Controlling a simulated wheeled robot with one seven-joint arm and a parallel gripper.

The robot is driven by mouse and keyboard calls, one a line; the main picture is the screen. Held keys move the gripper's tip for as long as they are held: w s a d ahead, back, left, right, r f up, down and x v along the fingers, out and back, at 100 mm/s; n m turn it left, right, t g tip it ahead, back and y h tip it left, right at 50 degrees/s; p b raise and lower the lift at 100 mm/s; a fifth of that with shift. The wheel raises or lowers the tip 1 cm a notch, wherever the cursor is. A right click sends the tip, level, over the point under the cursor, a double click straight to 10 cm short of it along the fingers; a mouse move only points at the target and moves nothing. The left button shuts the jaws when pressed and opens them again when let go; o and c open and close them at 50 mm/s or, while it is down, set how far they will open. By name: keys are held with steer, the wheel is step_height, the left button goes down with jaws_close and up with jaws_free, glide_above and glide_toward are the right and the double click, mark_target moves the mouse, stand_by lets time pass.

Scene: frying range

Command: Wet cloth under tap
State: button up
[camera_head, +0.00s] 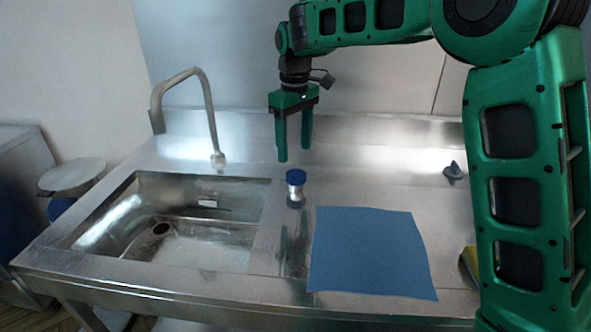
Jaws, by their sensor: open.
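A blue cloth (370,252) lies flat and spread out on the steel counter, right of the sink. The tap (207,112) is a tall curved steel pipe at the back of the sink, its spout end pointing down over the back edge of the basin. I cannot tell whether water runs. The sink basin (215,252) is on the left, with a dark drain in it. My green gripper (294,158) is open and empty, pointing down in the air above the back of the counter, behind the cloth and right of the tap.
A small blue-topped container (296,188) stands between the sink and the cloth. A small dark grey object (453,171) sits at the back right. A yellowish item (469,264), partly hidden by my arm, is at the right. A round stool (72,176) is at far left.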

mark_target(296, 174)
steer(key=f, duration=0.7)
steer(key=shift+d+f, duration=0.2)
steer(key=shift+f, duration=0.2)
steer(key=c, duration=1.1)
